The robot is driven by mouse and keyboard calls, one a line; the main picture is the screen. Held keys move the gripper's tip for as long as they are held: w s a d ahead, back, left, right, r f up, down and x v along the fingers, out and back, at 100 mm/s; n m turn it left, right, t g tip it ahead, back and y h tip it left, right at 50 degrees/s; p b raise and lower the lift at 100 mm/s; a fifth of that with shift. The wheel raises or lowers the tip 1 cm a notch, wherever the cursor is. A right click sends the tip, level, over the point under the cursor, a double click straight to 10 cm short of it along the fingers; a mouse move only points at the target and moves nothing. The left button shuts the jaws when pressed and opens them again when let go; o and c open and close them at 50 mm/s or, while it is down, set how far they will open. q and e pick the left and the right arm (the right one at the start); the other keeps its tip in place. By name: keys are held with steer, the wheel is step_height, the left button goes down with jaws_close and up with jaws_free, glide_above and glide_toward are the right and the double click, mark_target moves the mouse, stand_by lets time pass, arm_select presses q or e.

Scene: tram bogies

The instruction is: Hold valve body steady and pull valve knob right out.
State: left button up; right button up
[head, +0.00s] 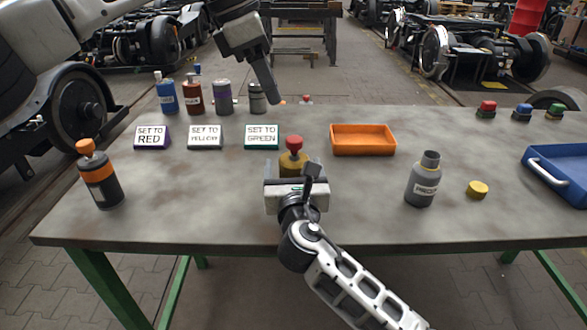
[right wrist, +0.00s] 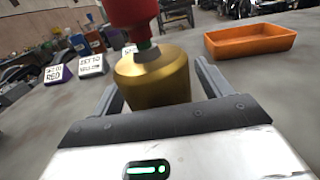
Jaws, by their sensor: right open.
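The valve body (head: 292,164) is a brass-coloured cylinder standing on the table, with a red knob (head: 293,143) on top. In the right wrist view the body (right wrist: 153,78) stands between my right gripper's fingers, and a green collar shows under the red knob (right wrist: 132,12). My right gripper (head: 292,178) is open around the body, with a visible gap at least on the right side; it hides the body's lower part in the head view. My left gripper (head: 268,92) points down above the table, behind and left of the knob, apart from it. Its finger gap cannot be made out.
An orange tray (head: 363,140) stands right of the valve. Three label signs, including SET TO GREEN (head: 262,136), stand to the left. Several bottles stand at the back left. A grey bottle (head: 424,180), yellow knob (head: 477,189) and blue tray (head: 562,172) are at right.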

steer(key=c, duration=1.1)
arm_select(q)
steer(key=o, duration=0.4)
steer(key=shift+c, duration=0.2)
steer(key=n+t+y, duration=0.3)
steer(key=n+y, duration=0.3)
steer(key=n, duration=1.7)
glide_toward(295, 139)
steer(key=shift+y, duration=0.3)
steer(key=x, duration=0.8)
steer(key=shift+d+f, duration=0.2)
steer(key=shift+f, duration=0.1)
